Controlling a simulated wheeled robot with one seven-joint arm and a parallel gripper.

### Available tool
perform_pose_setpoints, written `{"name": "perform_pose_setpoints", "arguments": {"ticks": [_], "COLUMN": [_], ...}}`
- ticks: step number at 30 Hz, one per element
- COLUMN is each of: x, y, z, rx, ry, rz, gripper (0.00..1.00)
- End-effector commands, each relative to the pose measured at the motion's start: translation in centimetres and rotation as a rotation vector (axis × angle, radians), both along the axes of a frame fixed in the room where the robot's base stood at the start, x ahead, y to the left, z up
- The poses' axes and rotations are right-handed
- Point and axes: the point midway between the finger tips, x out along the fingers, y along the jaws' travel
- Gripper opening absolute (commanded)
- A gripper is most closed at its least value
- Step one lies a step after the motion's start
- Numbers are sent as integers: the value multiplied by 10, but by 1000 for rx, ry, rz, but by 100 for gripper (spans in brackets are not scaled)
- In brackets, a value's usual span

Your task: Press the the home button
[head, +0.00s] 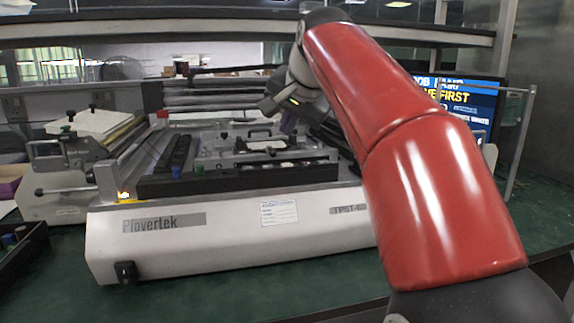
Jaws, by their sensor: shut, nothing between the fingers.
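A long white machine (240,232) marked "Plovertek" stands on the green bench. Its top holds a black strip (240,180) and a metal fixture. I cannot tell which part is the home button. My gripper (288,122) is shut and empty above the back right of the machine, partly merged with the dark parts behind it. Any contact there is unclear.
A second machine with clamps (62,172) stands at the left. A screen (462,103) stands at the back right, partly behind my red arm. A shelf (150,30) crosses above. Bare green bench (260,295) lies in front of the machine.

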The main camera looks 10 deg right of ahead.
Motion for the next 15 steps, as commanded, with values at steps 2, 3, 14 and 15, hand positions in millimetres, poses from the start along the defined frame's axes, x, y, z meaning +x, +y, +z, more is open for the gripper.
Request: {"name": "perform_pose_setpoints", "arguments": {"ticks": [2,3,14,15], "x": [0,0,0,0], "y": [0,0,0,0], "z": [-20,-25,-46,-46], "rx": [0,0,0,0], "ry": [-1,-1,-1,-1], "rz": [0,0,-1,-1], "gripper": [0,0,0,0]}}
